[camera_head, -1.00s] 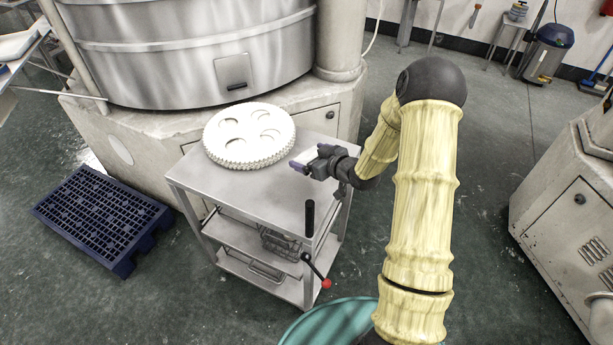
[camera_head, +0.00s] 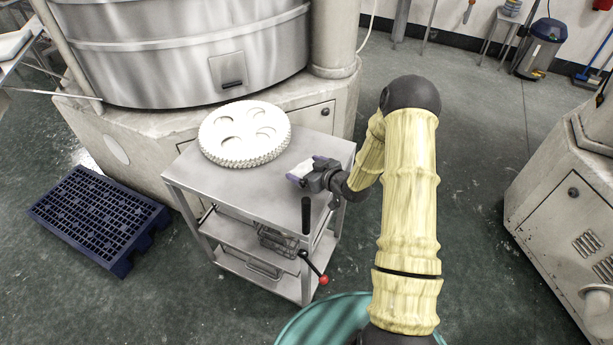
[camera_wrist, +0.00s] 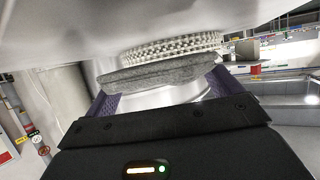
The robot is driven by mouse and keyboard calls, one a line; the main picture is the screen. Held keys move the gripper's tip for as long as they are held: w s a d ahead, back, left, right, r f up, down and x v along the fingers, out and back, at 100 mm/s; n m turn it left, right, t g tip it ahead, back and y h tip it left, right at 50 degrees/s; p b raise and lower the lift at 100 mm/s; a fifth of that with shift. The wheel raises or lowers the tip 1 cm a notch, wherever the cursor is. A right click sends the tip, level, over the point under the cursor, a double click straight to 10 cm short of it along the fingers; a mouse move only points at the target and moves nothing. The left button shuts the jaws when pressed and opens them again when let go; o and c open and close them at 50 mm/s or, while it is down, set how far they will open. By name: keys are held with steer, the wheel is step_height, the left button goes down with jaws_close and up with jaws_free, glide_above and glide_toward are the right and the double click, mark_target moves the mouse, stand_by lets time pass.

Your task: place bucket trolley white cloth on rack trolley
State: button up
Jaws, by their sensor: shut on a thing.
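The rack trolley (camera_head: 225,190) is a grey metal trolley with a flat top and lower shelves, standing in front of the large steel machine. My gripper (camera_head: 300,175) is above the right part of its top. It is shut on a folded cloth, whitish in the head view (camera_head: 302,170). In the wrist view the cloth (camera_wrist: 160,75) looks grey and lies between the purple fingers of my gripper (camera_wrist: 160,95). I cannot tell whether the cloth touches the trolley top. The bucket trolley cannot be made out.
A white toothed disc (camera_head: 245,134) with round openings lies on the back of the trolley top, left of my gripper. A black handle (camera_head: 306,215) and a red-knobbed lever (camera_head: 323,280) are at the trolley's front right. A blue pallet (camera_head: 97,218) is on the floor at left.

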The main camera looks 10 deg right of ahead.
steer(key=shift+f, duration=1.8)
steer(key=shift+f, duration=0.2)
steer(key=o, duration=0.7)
steer(key=shift+r, duration=0.1)
steer(key=shift+r, duration=0.2)
steer(key=b+v, duration=0.1)
steer(key=v, duration=1.1)
steer(key=shift+f, duration=0.15)
